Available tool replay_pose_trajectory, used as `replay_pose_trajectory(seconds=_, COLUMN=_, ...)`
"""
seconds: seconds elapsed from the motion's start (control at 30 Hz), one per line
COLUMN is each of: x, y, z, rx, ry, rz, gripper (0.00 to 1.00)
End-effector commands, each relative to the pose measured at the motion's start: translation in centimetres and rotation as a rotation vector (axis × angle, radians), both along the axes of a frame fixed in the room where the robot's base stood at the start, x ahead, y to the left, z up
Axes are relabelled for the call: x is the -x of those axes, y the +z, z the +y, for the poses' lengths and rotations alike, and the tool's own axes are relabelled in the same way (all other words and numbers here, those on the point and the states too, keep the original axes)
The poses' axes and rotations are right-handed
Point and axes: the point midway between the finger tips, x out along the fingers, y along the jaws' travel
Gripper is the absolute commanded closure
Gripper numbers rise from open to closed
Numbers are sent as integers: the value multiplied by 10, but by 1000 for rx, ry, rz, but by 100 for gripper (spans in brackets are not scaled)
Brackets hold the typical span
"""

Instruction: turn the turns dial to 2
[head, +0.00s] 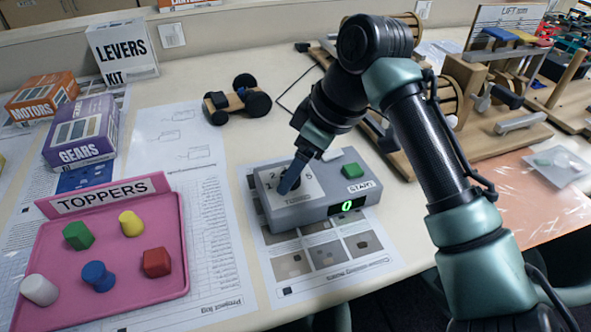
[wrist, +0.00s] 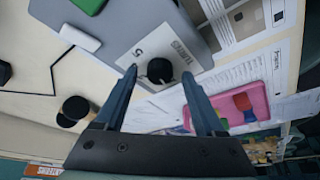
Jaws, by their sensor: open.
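The grey control box (head: 330,198) lies on a printed sheet in the middle of the table in the head view. Its display reads a green 0, and a green button (head: 352,170) sits near the START label. The turns dial (wrist: 158,70) is a round black knob on a white label; a 5 and the word TURNS show beside it in the wrist view. My gripper (wrist: 159,76) is open, with one finger on each side of the knob and gaps visible. In the head view my gripper (head: 290,180) covers most of the dial, so its setting cannot be read.
A pink TOPPERS tray (head: 120,290) with several coloured pieces is at the left. A small wooden car (head: 238,100) stands behind the box. GEARS (head: 82,132), MOTORS (head: 42,97) and LEVERS (head: 122,50) boxes stand at the back left. Wooden lift models (head: 480,85) fill the right.

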Motion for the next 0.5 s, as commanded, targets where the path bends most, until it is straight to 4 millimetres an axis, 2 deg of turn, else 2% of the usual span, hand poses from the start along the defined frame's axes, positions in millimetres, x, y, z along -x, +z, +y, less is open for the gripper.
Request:
replay_pose_trajectory(seconds=0.1, x=-1, y=-6, z=2, rx=0, ry=0, rz=-1, gripper=29)
replay_pose_trajectory(seconds=0.37, x=-2, y=-7, z=3, rx=0, ry=0, rz=-1, gripper=29)
replay_pose_trajectory(seconds=0.5, x=-1, y=-7, z=3, rx=0, ry=0, rz=-1, gripper=50)
